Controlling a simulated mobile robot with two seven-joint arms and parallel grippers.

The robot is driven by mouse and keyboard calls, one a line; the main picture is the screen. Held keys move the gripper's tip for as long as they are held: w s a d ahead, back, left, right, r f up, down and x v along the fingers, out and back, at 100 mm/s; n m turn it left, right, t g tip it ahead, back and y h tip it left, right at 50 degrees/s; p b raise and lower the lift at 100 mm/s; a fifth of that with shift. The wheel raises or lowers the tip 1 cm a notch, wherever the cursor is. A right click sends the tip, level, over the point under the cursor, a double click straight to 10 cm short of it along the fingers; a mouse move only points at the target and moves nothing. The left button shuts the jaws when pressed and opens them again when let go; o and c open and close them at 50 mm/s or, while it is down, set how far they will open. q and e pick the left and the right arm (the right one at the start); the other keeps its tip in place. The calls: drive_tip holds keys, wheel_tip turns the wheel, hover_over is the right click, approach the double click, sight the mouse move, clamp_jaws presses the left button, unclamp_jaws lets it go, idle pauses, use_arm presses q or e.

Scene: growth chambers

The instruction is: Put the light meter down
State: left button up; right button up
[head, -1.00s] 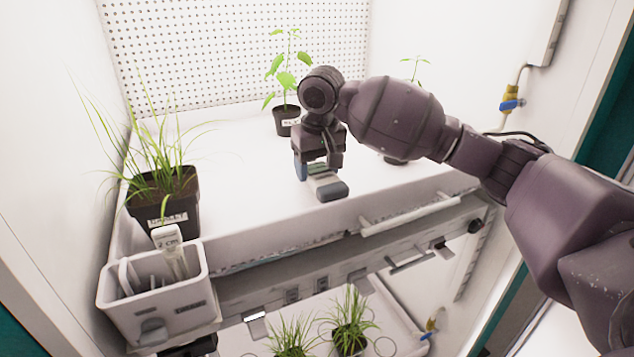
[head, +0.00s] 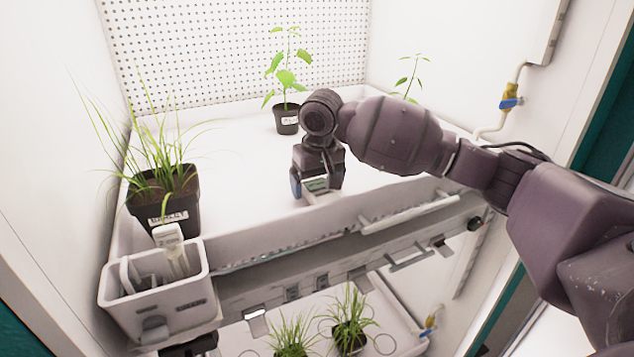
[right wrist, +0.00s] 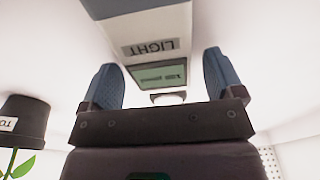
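The light meter (head: 321,197) is a pale device with a small greenish screen. It is low over the white tray near its front edge, under my right gripper (head: 316,187). I cannot tell for certain whether it touches the tray. In the right wrist view, the meter's "LIGHT" label and screen (right wrist: 160,75) show between the blue fingers of my right gripper (right wrist: 160,82). The fingers stand apart, with a visible gap beside the meter on the right. My left gripper is not in view.
The white tray (head: 248,165) holds a grassy potted plant (head: 165,205) at left and a leafy potted plant (head: 286,117) behind the gripper. A white caddy (head: 160,300) hangs at the front left. Free tray surface lies left of the gripper.

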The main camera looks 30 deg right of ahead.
sight(320, 189)
use_arm(q)
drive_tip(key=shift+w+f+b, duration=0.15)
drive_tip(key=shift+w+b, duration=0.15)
drive_tip(key=shift+b, duration=0.35)
use_arm(e)
wheel_tip(320, 189, up, 12)
drive_tip(key=s, duration=0.1)
drive_tip(key=shift+s+r, duration=0.15)
drive_tip(key=shift+s, duration=0.05)
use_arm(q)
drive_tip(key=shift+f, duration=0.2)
